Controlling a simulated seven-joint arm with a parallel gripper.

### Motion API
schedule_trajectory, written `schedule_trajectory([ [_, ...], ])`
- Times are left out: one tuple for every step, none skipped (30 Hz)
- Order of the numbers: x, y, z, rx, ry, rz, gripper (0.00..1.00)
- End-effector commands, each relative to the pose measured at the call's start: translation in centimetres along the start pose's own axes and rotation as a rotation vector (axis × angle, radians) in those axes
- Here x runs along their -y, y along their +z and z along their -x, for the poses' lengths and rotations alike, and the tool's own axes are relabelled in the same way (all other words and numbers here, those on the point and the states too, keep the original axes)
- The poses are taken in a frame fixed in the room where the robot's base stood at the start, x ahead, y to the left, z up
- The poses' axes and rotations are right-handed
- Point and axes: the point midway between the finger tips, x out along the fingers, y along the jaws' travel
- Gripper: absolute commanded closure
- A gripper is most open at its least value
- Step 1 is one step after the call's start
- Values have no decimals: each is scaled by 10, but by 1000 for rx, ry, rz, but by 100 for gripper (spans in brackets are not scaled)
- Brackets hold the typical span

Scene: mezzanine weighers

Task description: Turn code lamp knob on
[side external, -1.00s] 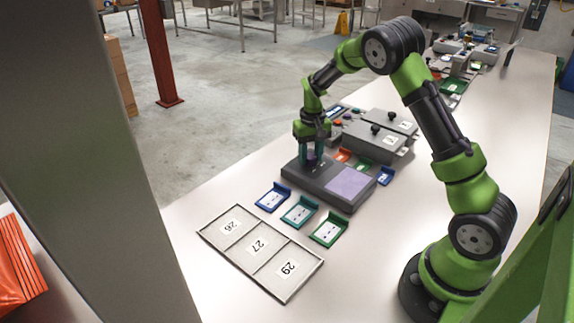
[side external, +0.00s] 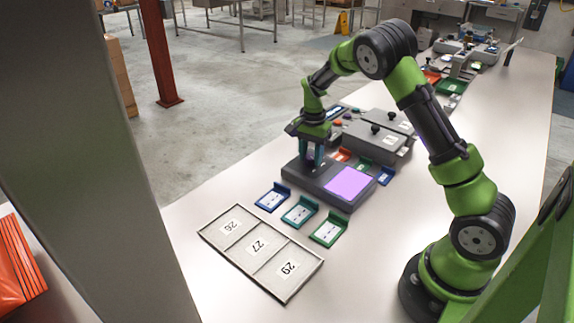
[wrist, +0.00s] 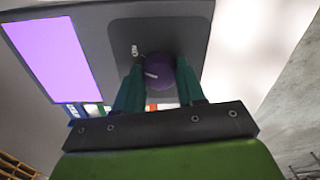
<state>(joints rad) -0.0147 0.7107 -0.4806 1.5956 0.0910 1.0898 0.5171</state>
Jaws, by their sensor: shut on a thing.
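The code lamp is a dark grey box (side external: 325,193) on the table, with a purple panel (side external: 349,184) that glows brightly. The panel also shows bright in the wrist view (wrist: 47,58). A round purple knob (wrist: 160,77) with a pale pointer line sits at the other end of the box. My gripper (side external: 311,160) points down over that end, and its teal fingers are shut on the knob. In the wrist view the fingertips (wrist: 160,85) lie on both sides of the knob. In the side view the fingers mostly hide the knob.
Behind the lamp stands a grey device with black knobs (side external: 377,135). Small blue, teal and green card holders (side external: 300,212) lie in front. A three-part tray (side external: 258,246) numbered 26, 27 and 29 lies at the table's near left.

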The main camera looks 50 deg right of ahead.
Motion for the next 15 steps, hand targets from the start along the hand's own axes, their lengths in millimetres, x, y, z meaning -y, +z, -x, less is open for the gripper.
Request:
schedule_trajectory([
  [0,0,1,-1,-1,-33,91],
  [0,0,1,-1,-1,-52,91],
  [0,0,1,-1,-1,-77,91],
  [0,0,1,-1,-1,-93,91],
  [0,0,1,0,-1,-110,91],
  [0,0,1,0,-1,-128,91],
  [0,0,1,0,-1,-142,91],
  [0,0,1,0,-1,-152,91],
  [0,0,1,0,-1,-167,91],
  [0,0,1,0,-1,-176,91],
  [0,0,1,0,-1,-184,91],
  [0,0,1,0,-1,-193,91],
  [0,0,1,0,-1,-200,91],
  [0,0,1,0,-1,-205,91],
  [0,0,1,0,-1,-211,91],
])
